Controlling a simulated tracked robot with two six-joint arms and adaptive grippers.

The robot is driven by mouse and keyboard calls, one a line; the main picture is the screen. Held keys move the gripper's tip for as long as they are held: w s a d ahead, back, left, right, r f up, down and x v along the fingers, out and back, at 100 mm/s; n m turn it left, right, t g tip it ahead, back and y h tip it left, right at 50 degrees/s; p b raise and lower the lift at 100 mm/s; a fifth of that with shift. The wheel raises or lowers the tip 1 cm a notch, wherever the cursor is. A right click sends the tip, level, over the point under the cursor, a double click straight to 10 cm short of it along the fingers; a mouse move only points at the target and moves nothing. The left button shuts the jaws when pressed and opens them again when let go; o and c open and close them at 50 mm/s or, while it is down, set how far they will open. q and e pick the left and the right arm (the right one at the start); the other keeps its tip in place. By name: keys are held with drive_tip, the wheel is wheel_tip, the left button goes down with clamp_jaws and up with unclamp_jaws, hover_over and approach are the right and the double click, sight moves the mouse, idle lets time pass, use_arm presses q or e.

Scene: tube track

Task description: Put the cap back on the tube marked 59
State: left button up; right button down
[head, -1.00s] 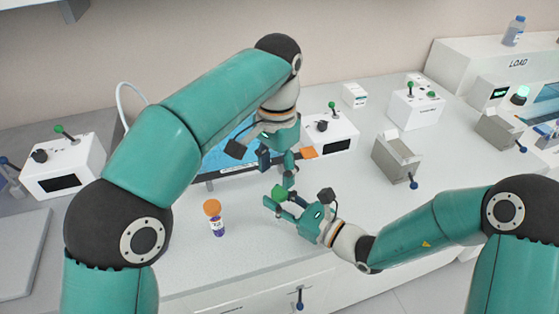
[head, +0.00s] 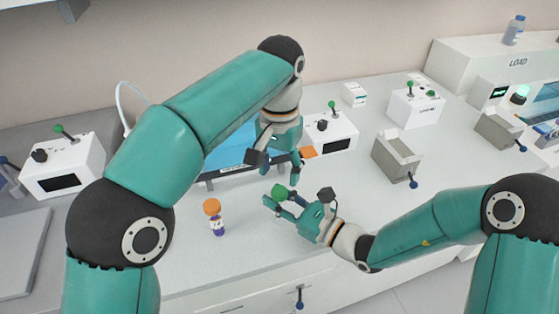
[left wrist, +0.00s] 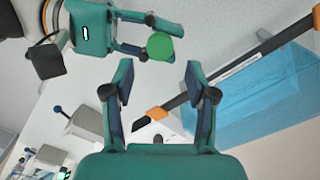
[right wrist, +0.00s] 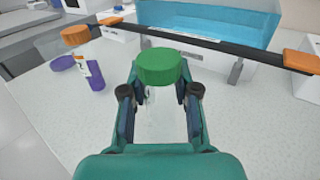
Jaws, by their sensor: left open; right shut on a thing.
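My right gripper (head: 274,201) is shut on a green-capped tube (right wrist: 160,66). Its green cap (head: 279,191) sits above the fingers, and a pale see-through body shows faintly between them in the right wrist view. My left gripper (head: 285,174) is open and empty just above the green cap. In the left wrist view the green cap (left wrist: 160,47) lies beyond and between the open fingertips. An orange-capped tube (head: 217,223) stands upright on the counter to the left, with a white label and purple lower part. I cannot read a 59 on either tube.
A blue panel (head: 232,150) with a dark bar and orange ends stands behind the grippers. The front counter is clear.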

sight(279, 191)
use_arm(q)
wheel_tip(279, 191, down, 6)
drive_tip(key=shift+r, duration=0.1)
idle(0.4)
clamp_jaws()
drive_tip(key=shift+o, duration=0.6)
unclamp_jaws()
drive_tip(key=shift+r, duration=0.1)
wheel_tip(279, 191, up, 12)
drive_tip(key=shift+f, duration=0.2)
